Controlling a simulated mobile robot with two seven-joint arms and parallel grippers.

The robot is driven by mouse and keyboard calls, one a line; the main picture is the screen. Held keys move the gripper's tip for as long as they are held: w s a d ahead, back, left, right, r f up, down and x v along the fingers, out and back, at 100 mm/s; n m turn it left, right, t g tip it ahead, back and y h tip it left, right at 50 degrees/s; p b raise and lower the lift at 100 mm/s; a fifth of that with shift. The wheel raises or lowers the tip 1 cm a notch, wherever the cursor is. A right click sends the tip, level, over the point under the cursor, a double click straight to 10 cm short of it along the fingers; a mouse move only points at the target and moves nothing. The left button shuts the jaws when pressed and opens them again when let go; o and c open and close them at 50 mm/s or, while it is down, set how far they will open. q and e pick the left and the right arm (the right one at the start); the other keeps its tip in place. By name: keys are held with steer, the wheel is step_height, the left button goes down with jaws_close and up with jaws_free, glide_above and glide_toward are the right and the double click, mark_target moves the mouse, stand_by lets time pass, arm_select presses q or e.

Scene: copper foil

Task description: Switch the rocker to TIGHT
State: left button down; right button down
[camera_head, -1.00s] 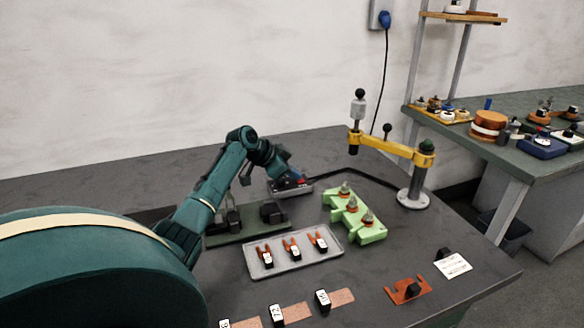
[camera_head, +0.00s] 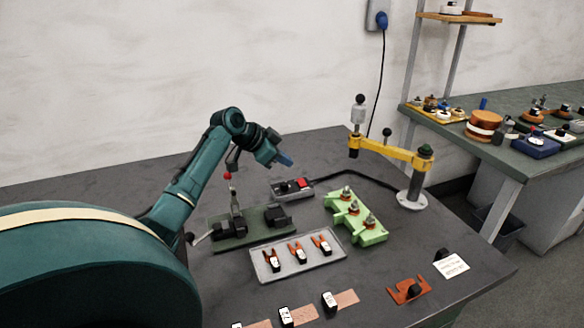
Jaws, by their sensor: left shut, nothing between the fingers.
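A small grey control box (camera_head: 292,190) sits on the dark bench near the wall, with a black cable at its right end. A red part (camera_head: 303,183) and a black part are on its top. I cannot tell which is the rocker or its position, and no TIGHT lettering is readable. My left gripper (camera_head: 286,161) is in the air above the box, apart from it, shut and empty. My right gripper is not in view.
A dark green fixture with an upright red-knobbed lever (camera_head: 236,205) stands left of the box. A grey tray (camera_head: 297,262) with several clips, a green block (camera_head: 357,219) and a yellow swing arm (camera_head: 392,150) stand nearby. The front right bench is partly clear.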

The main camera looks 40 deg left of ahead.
arm_select(q)
steer(key=shift+v, duration=2.15)
steer(key=shift+w+a, duration=0.1)
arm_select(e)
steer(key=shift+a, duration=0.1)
arm_select(q)
steer(key=b, duration=0.5)
steer(key=a+b, duration=0.1)
steer(key=b, duration=0.5)
steer(key=shift+w+r+b, duration=0.25)
steer(key=shift+w+b, duration=0.05)
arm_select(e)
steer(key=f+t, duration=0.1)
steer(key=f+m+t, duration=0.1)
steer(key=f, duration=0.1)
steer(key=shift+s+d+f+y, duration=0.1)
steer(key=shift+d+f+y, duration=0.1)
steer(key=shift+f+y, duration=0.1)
